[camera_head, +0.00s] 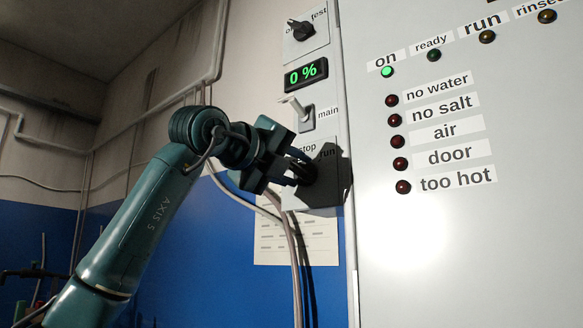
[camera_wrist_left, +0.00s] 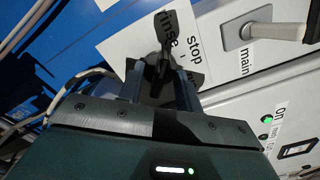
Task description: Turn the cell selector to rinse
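The cell selector (camera_wrist_left: 164,42) is a dark rotary knob on a pale plate marked stop, run and rinse in the left wrist view. In the head view its plate (camera_head: 328,158) is on the cabinet's side, below the main switch, and my gripper hides much of the knob. My left gripper (camera_head: 302,168) is at the knob, reaching in from the left. In the left wrist view its two fingers (camera_wrist_left: 160,84) stand apart, with the knob's narrow grip between and beyond them. I cannot tell whether they touch it, nor which mark it points to. My right gripper is not in view.
Above the selector are the main lever (camera_head: 292,106), a display (camera_head: 305,73) reading 0 % and another knob (camera_head: 301,30). The green "on" lamp (camera_head: 387,71) is lit; the red fault lamps look dark. Cables (camera_head: 292,245) and a paper sheet (camera_head: 275,240) hang below.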

